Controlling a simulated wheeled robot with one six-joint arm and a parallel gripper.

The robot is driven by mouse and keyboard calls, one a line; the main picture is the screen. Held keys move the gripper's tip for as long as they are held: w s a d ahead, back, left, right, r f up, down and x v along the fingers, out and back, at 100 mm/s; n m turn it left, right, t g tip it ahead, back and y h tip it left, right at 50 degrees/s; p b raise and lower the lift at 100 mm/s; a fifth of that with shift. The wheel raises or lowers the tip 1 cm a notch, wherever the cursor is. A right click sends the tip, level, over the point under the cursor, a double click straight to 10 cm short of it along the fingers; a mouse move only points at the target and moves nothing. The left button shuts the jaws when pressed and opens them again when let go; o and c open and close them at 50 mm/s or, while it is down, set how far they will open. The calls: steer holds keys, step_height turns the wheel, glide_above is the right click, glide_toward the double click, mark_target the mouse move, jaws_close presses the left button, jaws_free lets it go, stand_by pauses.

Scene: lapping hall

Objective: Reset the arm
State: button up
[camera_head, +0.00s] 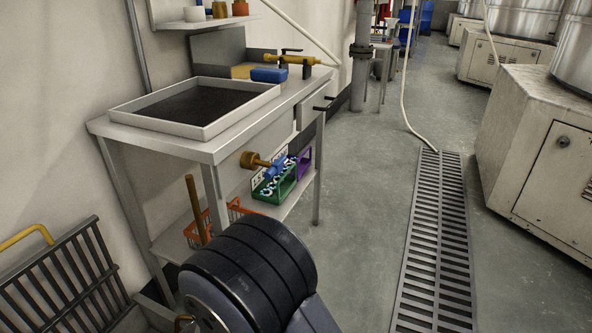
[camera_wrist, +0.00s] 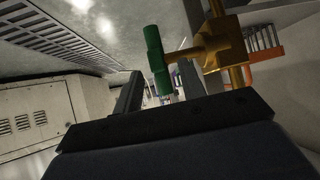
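My gripper (camera_wrist: 159,84) shows in the wrist view with its two dark fingers apart. A green handle (camera_wrist: 155,60) on a brass valve (camera_wrist: 222,48) appears just above and between the fingertips. I cannot tell whether the fingers touch it; they are not closed on it. In the head view my dark arm link fills the bottom centre, in front of the workbench (camera_head: 213,148), and my gripper is hidden.
A grey tray (camera_head: 190,130) lies on top. A dark rack (camera_head: 66,277) stands lower left. Pale machine cabinets (camera_head: 540,150) line the right.

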steer(key=x, duration=0.3)
steer(key=shift+w+d+f+b, duration=0.1)
steer(key=shift+w+f+b, duration=0.15)
steer(key=shift+w+b, duration=0.1)
steer(key=shift+r, duration=0.1)
